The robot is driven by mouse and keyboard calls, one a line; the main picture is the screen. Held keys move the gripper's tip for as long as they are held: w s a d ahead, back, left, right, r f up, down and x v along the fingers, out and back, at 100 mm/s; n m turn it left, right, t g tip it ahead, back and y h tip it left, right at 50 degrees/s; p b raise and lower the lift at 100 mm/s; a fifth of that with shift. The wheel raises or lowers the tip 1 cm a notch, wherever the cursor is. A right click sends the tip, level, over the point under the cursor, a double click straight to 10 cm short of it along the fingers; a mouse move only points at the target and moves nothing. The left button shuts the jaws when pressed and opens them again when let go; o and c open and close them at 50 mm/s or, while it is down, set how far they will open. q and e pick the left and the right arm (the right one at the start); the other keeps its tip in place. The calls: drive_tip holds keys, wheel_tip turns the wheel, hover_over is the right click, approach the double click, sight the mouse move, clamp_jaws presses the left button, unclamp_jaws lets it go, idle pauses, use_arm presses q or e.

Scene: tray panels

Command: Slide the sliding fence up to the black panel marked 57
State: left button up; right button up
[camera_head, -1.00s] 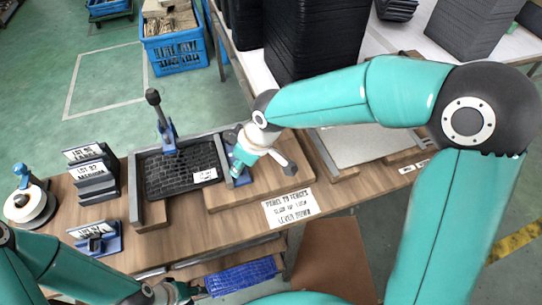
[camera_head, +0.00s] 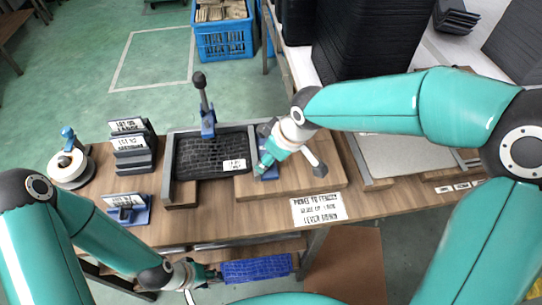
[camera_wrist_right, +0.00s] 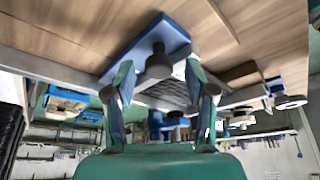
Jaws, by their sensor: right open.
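The black panel (camera_head: 200,155) lies flat in a grey-railed tray; it has a ribbed surface and a small white label too small to read. The sliding fence appears to be the blue block (camera_head: 268,172) at the panel's right side, mostly hidden behind my right gripper (camera_head: 266,158). In the right wrist view, the blue block (camera_wrist_right: 172,32) carries a dark round knob (camera_wrist_right: 159,62). My right gripper (camera_wrist_right: 159,75) is open, its fingers on either side of the knob, with contact unclear. My left gripper (camera_head: 208,275) is low at the table's front; its fingers are unclear.
A blue clamp with a tall black-knobbed lever (camera_head: 202,95) stands at the tray's back. Lot signs on dark stands (camera_head: 130,145) and a tape roll (camera_head: 68,168) are left. A paper sign (camera_head: 318,208) lies in front. A blue ribbed piece (camera_head: 257,268) is below the table.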

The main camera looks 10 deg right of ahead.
drive_tip(key=v, duration=1.1)
drive_tip(key=shift+s, duration=0.15)
drive_tip(key=shift+r, duration=0.1)
